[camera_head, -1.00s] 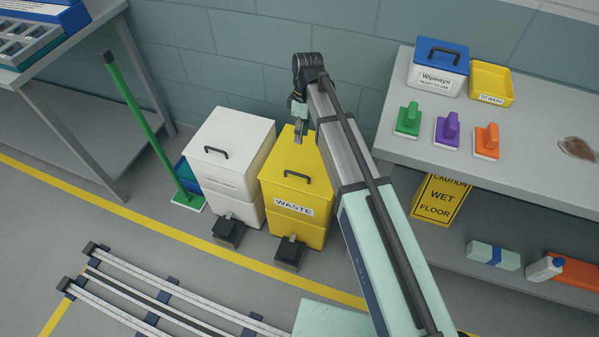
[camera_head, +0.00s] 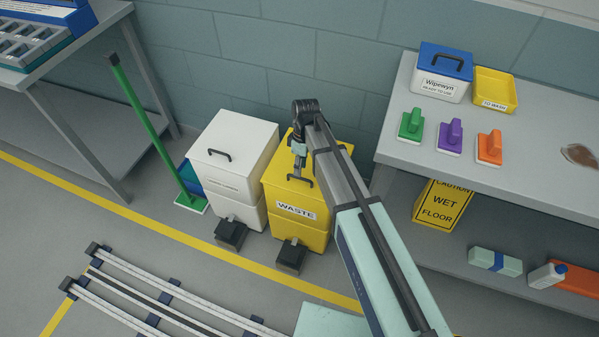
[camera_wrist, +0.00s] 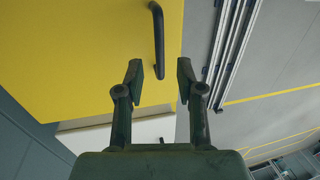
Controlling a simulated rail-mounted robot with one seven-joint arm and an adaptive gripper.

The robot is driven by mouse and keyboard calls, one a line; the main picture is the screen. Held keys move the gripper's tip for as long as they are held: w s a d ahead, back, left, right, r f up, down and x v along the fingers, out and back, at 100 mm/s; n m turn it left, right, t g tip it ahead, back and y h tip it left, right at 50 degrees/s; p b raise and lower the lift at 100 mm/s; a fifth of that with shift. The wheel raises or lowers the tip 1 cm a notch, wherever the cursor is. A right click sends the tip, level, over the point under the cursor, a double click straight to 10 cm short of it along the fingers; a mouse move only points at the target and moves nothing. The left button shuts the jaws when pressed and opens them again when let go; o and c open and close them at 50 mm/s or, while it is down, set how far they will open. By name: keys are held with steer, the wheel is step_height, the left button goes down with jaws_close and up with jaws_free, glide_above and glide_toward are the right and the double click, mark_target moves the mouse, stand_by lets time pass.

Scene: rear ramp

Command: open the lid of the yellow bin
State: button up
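The yellow bin (camera_head: 297,213) marked WASTE stands on the floor by the wall, and its lid is closed. A dark bar handle (camera_head: 300,181) sits on the lid near its front edge. My gripper (camera_head: 298,171) is low over the lid, close to the handle. In the wrist view my gripper (camera_wrist: 160,81) is open, with its two fingers apart. The handle (camera_wrist: 158,40) runs up the picture there, its near end showing between the fingertips. I see no contact between fingers and handle, though the exact height gap is unclear. Yellow lid (camera_wrist: 90,50) fills the wrist view's upper left.
A white bin (camera_head: 233,165) stands close on the left, with black pedals (camera_head: 291,256) in front of the bins. A green-handled tool (camera_head: 142,120) leans farther left. The shelf table (camera_head: 480,165) with brushes stands right. Rails (camera_head: 150,300) cross the floor in front.

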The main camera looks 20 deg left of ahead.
steer(key=shift+s+f, duration=0.15)
steer(key=shift+f, duration=0.75)
steer(key=shift+s+f, duration=0.15)
steer(key=shift+f, duration=0.7)
jaws_close()
